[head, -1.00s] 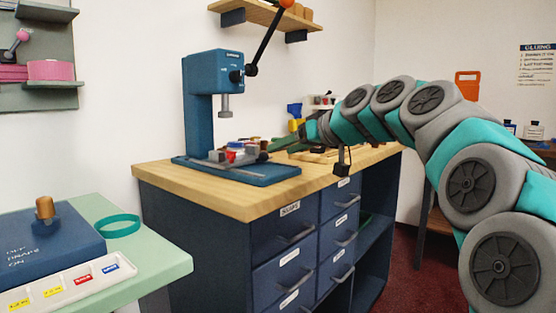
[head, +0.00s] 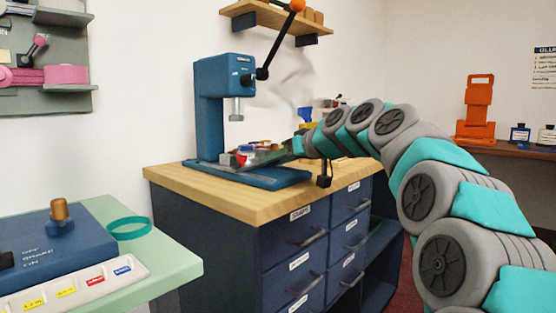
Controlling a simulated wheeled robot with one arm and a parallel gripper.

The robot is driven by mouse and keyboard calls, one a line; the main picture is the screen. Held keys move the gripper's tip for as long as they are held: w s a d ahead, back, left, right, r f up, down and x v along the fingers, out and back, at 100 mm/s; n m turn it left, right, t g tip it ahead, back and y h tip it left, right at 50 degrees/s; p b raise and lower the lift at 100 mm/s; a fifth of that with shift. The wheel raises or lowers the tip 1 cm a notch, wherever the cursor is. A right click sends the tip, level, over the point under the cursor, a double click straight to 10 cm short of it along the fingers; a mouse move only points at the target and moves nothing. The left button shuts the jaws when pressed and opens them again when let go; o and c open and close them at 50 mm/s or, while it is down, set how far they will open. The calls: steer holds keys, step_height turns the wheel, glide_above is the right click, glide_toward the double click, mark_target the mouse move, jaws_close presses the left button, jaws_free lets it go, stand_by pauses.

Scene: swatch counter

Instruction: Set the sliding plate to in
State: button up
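A blue lever press (head: 212,110) stands on the wooden top of a dark blue cabinet, with its grey ram pointing down. A grey plate-like piece (head: 228,160) lies low on the press's blue base, under the ram; I take it for the sliding plate. How far in or out it sits is hard to tell. My gripper (head: 278,156) comes in from the right, low over the base, its dark green tip close to the plate and the small items there. Whether it touches the plate, and whether its fingers are open or shut, I cannot make out.
Small red, blue and white items (head: 246,152) crowd the press base. The press lever with an orange knob (head: 297,5) rises up right. A pale green table (head: 165,258) with a blue block device stands at front left. The front of the wooden top (head: 255,208) is clear.

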jaws_close()
stand_by(1.1)
